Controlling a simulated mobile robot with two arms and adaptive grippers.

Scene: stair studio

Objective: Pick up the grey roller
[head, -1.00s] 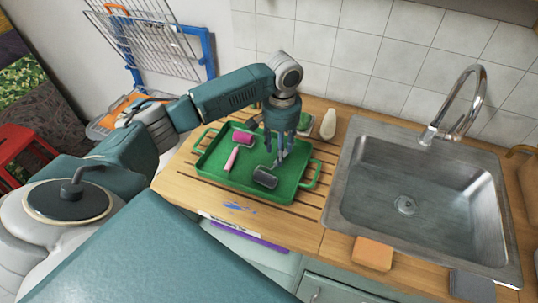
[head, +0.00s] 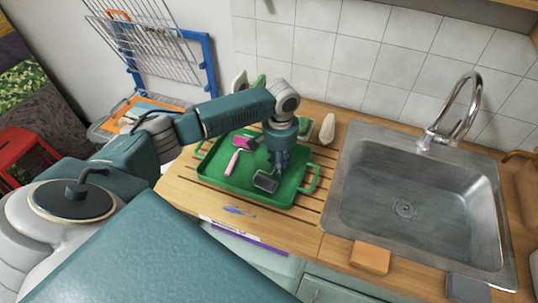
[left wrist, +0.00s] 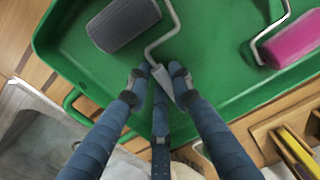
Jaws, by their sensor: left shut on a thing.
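The grey roller (head: 266,182) is in the right part of the green tray (head: 236,184), its dark cylinder towards the front. In the left wrist view the grey roller (left wrist: 123,22) shows with its bent metal rod leading to a grey handle between my fingers. My left gripper (head: 277,166) is low over the tray and shut on that handle; it also shows in the left wrist view (left wrist: 158,76). The fingers hide part of the handle. I cannot tell whether the roller touches the tray floor. My right gripper is not in view.
A pink roller (head: 231,164) lies to the left in the same tray. The tray has raised walls and end handles. The sink (head: 405,208) is at the right, with an orange sponge (head: 371,256) at its front. A pale bottle (head: 327,129) stands behind the tray.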

